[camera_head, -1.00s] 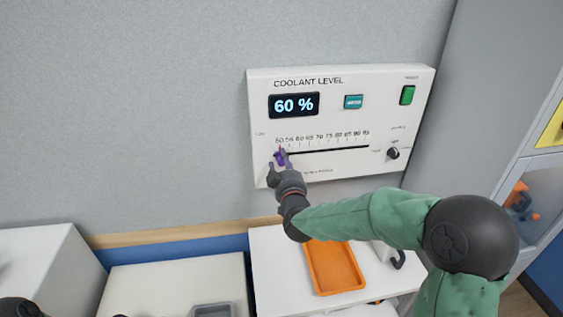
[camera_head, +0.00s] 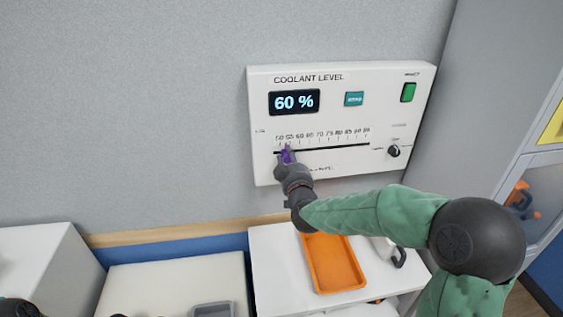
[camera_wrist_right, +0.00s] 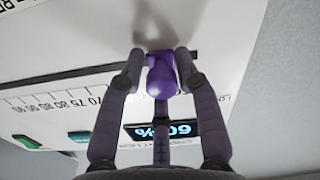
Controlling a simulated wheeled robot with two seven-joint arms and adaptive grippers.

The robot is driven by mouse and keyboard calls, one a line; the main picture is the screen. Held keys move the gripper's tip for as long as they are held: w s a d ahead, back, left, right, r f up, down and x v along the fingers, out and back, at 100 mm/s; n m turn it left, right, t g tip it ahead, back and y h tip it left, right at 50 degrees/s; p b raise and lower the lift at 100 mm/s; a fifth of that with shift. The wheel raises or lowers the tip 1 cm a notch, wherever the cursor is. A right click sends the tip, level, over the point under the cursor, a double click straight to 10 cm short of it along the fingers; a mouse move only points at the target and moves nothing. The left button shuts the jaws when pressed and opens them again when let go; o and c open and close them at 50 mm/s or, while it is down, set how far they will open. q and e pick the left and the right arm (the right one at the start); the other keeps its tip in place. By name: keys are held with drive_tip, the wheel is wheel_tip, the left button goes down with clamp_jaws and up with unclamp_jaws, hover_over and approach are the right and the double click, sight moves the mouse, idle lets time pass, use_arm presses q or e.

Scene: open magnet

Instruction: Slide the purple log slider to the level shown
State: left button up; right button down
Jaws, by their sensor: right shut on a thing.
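The coolant level panel (camera_head: 340,115) hangs on the wall, and its blue display (camera_head: 294,102) reads 60 %. The purple slider knob (camera_head: 287,155) sits near the left end of the dark slot (camera_head: 330,148), at about the 55 mark. In the right wrist view the knob (camera_wrist_right: 162,78) is between the two fingers of my right gripper (camera_wrist_right: 160,72). My right gripper (camera_head: 285,162) is shut on it, and the fingers partly cover it in the head view.
A teal button (camera_head: 354,99), a green switch (camera_head: 408,92) and a dark dial (camera_head: 393,151) are on the panel. An orange tray (camera_head: 335,265) lies on the white surface below. A grey cabinet stands at the right. The slot to the right of the knob is clear.

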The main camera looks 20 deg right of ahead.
sight(299, 150)
drive_tip(key=d+b, duration=0.1)
drive_tip(key=d, duration=0.1)
drive_tip(key=s+d, duration=0.1)
drive_tip(key=d, duration=0.1)
drive_tip(key=shift+r+b, duration=0.1)
drive_tip(key=shift+b, duration=0.25)
drive_tip(key=shift+r, duration=0.1)
drive_tip(key=c, duration=1.1)
unclamp_jaws()
drive_tip(key=shift+o, duration=0.2)
drive_tip(key=v, duration=1.2)
drive_tip(key=shift+a, duration=0.1)
